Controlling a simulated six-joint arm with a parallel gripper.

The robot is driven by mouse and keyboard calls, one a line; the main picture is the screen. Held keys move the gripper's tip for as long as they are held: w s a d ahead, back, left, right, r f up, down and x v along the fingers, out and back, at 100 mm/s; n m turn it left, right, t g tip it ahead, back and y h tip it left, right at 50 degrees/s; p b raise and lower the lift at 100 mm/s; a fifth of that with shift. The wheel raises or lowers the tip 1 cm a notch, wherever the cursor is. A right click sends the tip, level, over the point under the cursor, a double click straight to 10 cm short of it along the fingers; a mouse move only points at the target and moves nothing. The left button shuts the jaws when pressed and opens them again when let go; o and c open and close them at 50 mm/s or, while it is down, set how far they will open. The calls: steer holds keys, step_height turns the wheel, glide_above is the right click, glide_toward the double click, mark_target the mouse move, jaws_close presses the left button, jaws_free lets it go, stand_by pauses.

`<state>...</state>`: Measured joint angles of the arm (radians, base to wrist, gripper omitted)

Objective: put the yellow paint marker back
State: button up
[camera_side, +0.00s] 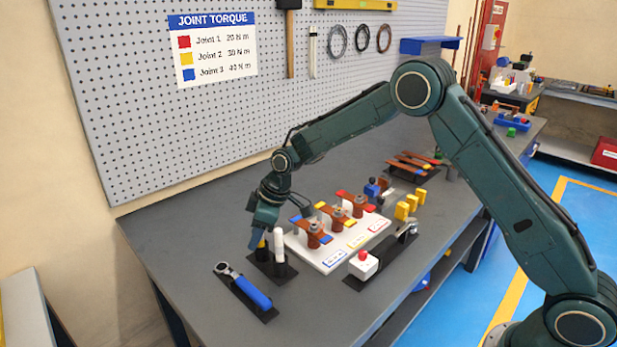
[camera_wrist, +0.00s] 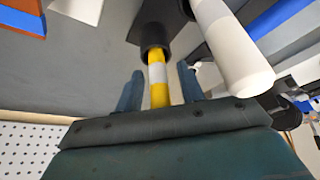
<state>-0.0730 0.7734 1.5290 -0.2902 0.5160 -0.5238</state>
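The yellow paint marker (camera_wrist: 158,88) has a white band and shows in the wrist view between my two fingers. Its far end is inside a short black round holder (camera_wrist: 155,39). In the side view only a small yellow part of the marker (camera_side: 261,244) shows under my gripper (camera_side: 258,232). My gripper also shows in the wrist view (camera_wrist: 160,72), with its fingers apart and a gap on each side of the marker. A white marker (camera_wrist: 232,45) stands close beside it, and it also shows in the side view (camera_side: 279,243).
A torque wrench with a blue handle (camera_side: 252,291) lies in a black tray in front. A white box with a red button (camera_side: 362,264) sits at the bench front. The perforated wall panel (camera_side: 130,120) is behind.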

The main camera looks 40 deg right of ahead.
steer(key=shift+r, duration=0.1)
steer(key=shift+d+r, duration=0.1)
steer(key=shift+r, duration=0.7)
steer(key=v, duration=1.1)
steer(key=shift+s+r, duration=0.15)
steer(key=s+d+r+m+t+h, duration=0.1)
steer(key=s+d+r+m, duration=0.1)
steer(key=s+r, duration=0.5)
steer(key=s+d+r+m+h, duration=0.15)
steer(key=s+r, duration=0.25)
steer(key=s, duration=0.6)
steer(key=s+d+f+m, duration=0.1)
steer(key=s+d+m, duration=0.1)
steer(key=s, duration=0.8)
steer(key=s+d+f+m+t, duration=0.1)
steer(key=s+d+m, duration=0.1)
steer(key=s, duration=0.8)
steer(key=shift+d+m+h, duration=0.15)
steer(key=shift+m+h, duration=0.2)
steer(key=shift+m, duration=0.4)
